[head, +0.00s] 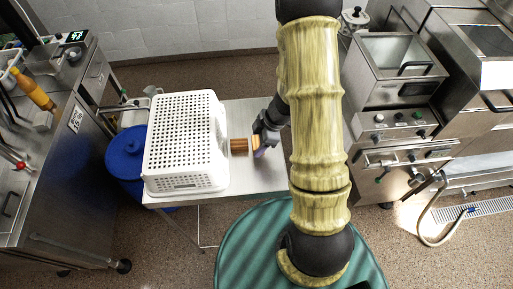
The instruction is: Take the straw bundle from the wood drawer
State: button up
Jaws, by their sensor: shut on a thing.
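My gripper (264,143) is at the right side of a white perforated basket (183,130) on the steel table. It is shut on a small brown and orange striped piece (239,146), which looks like the straw bundle. The piece lies between the basket's right side and my gripper, with a pale band near the fingers. A small purple patch shows below the fingers. I cannot tell whether the bundle's left end is inside the basket or only beside it. I make out no wood drawer; the basket's right side is mostly hidden from this angle.
The table (245,181) is bare in front of my gripper. A blue lidded bin (124,152) stands left of the basket. A steel counter (45,190) is at the left, and steel fryers (392,118) stand close to the right of my arm.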

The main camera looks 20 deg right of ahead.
jog(key=shift+f+b, duration=0.45)
jog(key=shift+f, duration=1.4)
jog(key=shift+f, duration=0.1)
jog(key=o, duration=1)
jog(key=p+v, duration=0.1)
jog(key=v, duration=1.1)
jog(key=shift+p, duration=0.35)
